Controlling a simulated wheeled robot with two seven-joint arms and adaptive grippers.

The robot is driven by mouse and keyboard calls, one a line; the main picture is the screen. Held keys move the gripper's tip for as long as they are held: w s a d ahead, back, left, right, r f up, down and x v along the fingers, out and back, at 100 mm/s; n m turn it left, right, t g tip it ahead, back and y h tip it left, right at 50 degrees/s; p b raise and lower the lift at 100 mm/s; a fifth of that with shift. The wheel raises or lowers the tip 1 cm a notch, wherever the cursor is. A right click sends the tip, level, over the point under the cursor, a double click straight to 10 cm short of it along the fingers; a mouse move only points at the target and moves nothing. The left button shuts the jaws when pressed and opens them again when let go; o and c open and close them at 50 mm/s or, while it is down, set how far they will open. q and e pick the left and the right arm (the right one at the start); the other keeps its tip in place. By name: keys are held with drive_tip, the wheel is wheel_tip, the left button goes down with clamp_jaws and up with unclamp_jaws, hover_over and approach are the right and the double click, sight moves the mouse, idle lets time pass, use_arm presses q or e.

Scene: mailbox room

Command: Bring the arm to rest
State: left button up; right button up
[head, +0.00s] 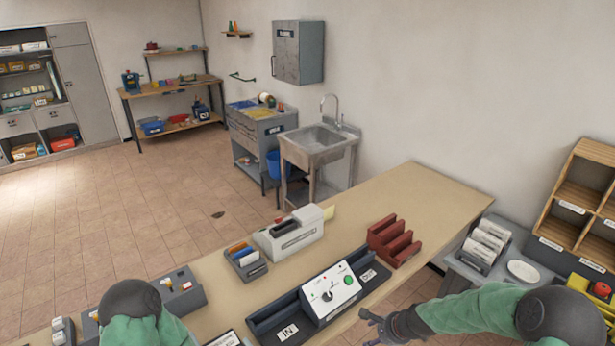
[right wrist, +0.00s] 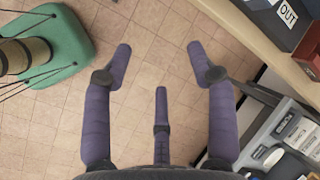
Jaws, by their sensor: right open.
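My right arm comes in from the right edge of the head view, with a green sleeve and dark joints. Its dark gripper (head: 378,326) is beside the front edge of the tan counter (head: 425,195), below the control panel. In the right wrist view the purple fingers of this gripper (right wrist: 160,62) are spread wide, with nothing between them and tiled floor beyond. My left arm shows only as a green sleeve and dark joint at the bottom left of the head view. Its gripper is out of the picture.
The counter carries a control panel (head: 333,292) with IN and OUT trays, a red rack (head: 393,240), a grey-white machine (head: 290,235) and a card holder (head: 246,262). A grey side table (head: 452,285) and wooden pigeonholes (head: 553,216) stand at the right. Open floor (head: 130,220) lies at the left.

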drive_tip(key=s+a+f+n+g+b, duration=0.1)
drive_tip(key=s+a+f+n+b, duration=0.2)
drive_tip(key=s+f, duration=0.5)
drive_tip(key=s+a+f+n+g+b, duration=0.1)
drive_tip(key=s+a+f+n+b, duration=0.2)
drive_tip(key=f, duration=0.9)
drive_tip(key=s+a+f+n+g+b, duration=0.1)
drive_tip(key=s+a+f+n+b, duration=0.3)
drive_tip(key=s, duration=1)
wheel_tip(320, 180, down, 6)
drive_tip(key=n+b, duration=0.3)
drive_tip(key=b, duration=0.2)
drive_tip(key=shift+f+g, duration=0.2)
drive_tip(key=shift+g, duration=0.1)
